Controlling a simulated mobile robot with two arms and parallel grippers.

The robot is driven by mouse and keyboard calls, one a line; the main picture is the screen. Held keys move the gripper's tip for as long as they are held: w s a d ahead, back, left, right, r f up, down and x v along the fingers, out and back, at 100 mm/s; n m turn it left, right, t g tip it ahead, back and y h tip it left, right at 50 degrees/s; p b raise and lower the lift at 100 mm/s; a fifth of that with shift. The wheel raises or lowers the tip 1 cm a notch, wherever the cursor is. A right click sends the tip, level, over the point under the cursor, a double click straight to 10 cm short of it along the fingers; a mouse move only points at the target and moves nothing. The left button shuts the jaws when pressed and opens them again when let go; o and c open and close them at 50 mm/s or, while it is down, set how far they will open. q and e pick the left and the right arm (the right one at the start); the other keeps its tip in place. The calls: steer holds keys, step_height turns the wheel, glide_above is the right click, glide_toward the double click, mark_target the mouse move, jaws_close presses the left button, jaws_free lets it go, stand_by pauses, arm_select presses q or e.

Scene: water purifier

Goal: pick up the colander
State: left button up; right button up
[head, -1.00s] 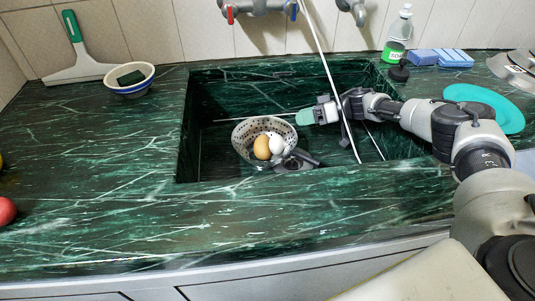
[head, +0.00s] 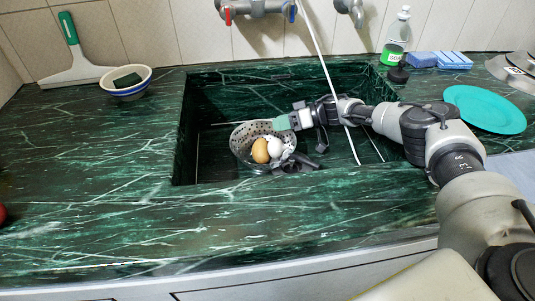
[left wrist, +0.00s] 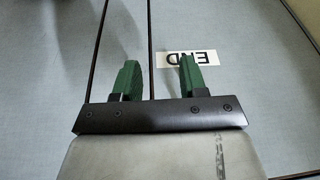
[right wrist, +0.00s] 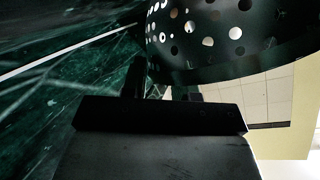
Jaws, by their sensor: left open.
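The colander (head: 240,148) is a metal bowl with holes, standing in the sink. It holds a brown egg (head: 260,150) and a white egg (head: 275,147). My right gripper (head: 283,123) is at the colander's upper right rim. In the right wrist view the colander (right wrist: 225,40) fills the top right, in front of the right finger. The fingers look spread apart there, in deep shadow; whether they touch the rim is unclear. My left gripper (left wrist: 158,78) is open and empty, away from the counter and outside the head view.
The dark green sink (head: 215,90) surrounds the colander, and a thin white pole (head: 330,80) crosses it. A bowl with a sponge (head: 126,88), a soap bottle (head: 395,40) and a teal plate (head: 485,108) stand on the counter.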

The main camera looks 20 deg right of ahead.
jaws_close()
steer(key=shift+r, duration=0.1)
